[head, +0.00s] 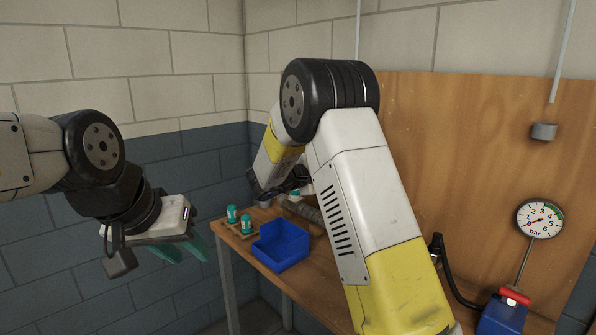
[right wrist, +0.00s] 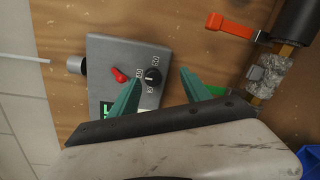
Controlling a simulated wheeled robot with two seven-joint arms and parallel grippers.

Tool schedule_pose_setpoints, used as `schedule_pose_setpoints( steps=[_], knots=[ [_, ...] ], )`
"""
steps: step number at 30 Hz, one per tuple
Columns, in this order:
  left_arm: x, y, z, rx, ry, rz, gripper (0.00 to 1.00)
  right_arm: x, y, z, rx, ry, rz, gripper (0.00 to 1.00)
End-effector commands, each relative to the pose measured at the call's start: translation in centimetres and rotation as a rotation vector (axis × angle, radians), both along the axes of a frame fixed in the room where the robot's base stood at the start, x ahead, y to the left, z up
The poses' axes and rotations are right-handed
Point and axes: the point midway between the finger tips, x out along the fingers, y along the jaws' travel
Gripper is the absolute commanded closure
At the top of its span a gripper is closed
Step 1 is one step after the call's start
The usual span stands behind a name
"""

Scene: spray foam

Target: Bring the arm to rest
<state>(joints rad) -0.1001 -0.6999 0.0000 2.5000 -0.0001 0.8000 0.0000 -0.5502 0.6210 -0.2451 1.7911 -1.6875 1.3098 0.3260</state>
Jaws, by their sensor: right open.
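My left gripper (head: 182,248), with teal fingers, hangs in the air at the left in the head view, left of the workbench. Its two fingers stand apart with nothing visible between them. My right arm reaches over the bench and bends down at the far side, so its gripper is mostly hidden in the head view. In the right wrist view my right gripper (right wrist: 160,86) is open and empty. Its fingers stand in front of a grey control box (right wrist: 103,52) with a black knob (right wrist: 153,76) and a red switch (right wrist: 120,75). Contact cannot be told.
The wooden workbench (head: 297,283) carries a blue bin (head: 281,245) and teal bottles (head: 246,224). A pressure gauge (head: 540,219) and a blue box (head: 503,314) are at the right. A red-orange handle (right wrist: 229,26) and a wrapped pipe (right wrist: 270,74) lie near the right gripper.

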Motion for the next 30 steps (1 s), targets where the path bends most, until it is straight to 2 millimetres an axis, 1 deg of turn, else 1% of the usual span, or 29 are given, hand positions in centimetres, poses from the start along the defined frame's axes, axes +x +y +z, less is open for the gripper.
schedule_pose_setpoints(
  steps=[1, 2, 3, 5, 6, 8, 9, 11, 12, 16, 18, 20, 21, 25, 27, 30],
  knots=[
    [0.0, 0.0, 0.0, 0.0, 0.0, 0.0, 0.64, -1.5, -1.7, 0.4, 0.061, 0.008, -0.041, 0.44],
    [0.0, 0.0, 0.0, 0.0, 0.0, 0.0, 0.64, -2.6, -2.7, 0.4, 0.106, 0.019, -0.069, 0.44],
    [0.0, 0.0, 0.0, 0.0, 0.0, 0.0, 0.64, -4.2, -4.0, 0.4, 0.175, 0.034, -0.106, 0.44],
    [0.0, 0.0, 0.0, 0.0, 0.0, 0.0, 0.64, -7.1, -5.7, 0.1, 0.293, 0.055, -0.165, 0.44],
    [0.0, 0.0, 0.0, 0.0, 0.0, 0.0, 0.64, -9.2, -6.6, -0.1, 0.376, 0.068, -0.201, 0.44],
    [0.0, 0.0, 0.0, 0.0, 0.0, 0.0, 0.64, -12.2, -7.5, -0.5, 0.498, 0.083, -0.249, 0.44],
    [0.0, 0.0, 0.0, 0.0, 0.0, 0.0, 0.64, -14.1, -7.8, -0.8, 0.58, 0.091, -0.277, 0.44],
    [0.0, 0.0, 0.0, 0.0, 0.0, 0.0, 0.64, -17.1, -7.9, -1.2, 0.703, 0.097, -0.314, 0.44],
    [0.0, 0.0, 0.0, 0.0, 0.0, 0.0, 0.64, -18.9, -7.8, -1.3, 0.785, 0.096, -0.335, 0.44],
    [0.0, 0.0, 0.0, 0.0, 0.0, 0.0, 0.64, -24.6, -6.3, -1.7, 1.05, 0.081, -0.384, 0.44],
    [0.0, 0.0, 0.0, 0.0, 0.0, 0.0, 0.64, -27.4, -5.0, -1.6, 1.19, 0.061, -0.398, 0.44],
    [0.0, 0.0, 0.0, 0.0, 0.0, 0.0, 0.64, -29.5, -3.8, -1.5, 1.307, 0.038, -0.405, 0.44],
    [0.0, 0.0, 0.0, 0.0, 0.0, 0.0, 0.64, -30.8, -2.8, -1.3, 1.383, 0.019, -0.407, 0.44],
    [0.0, 0.0, 0.0, 0.0, 0.0, 0.0, 0.64, -34.3, 0.0, -0.6, 1.603, -0.049, -0.4, 0.44],
    [0.0, 0.0, 0.0, 0.0, 0.0, 0.0, 0.64, -35.6, 1.3, -0.2, 1.696, -0.088, -0.392, 0.44],
    [0.0, 0.0, 0.0, 0.0, 0.0, 0.0, 0.64, -36.8, 2.6, 0.2, 1.789, -0.128, -0.381, 0.44]
  ],
)
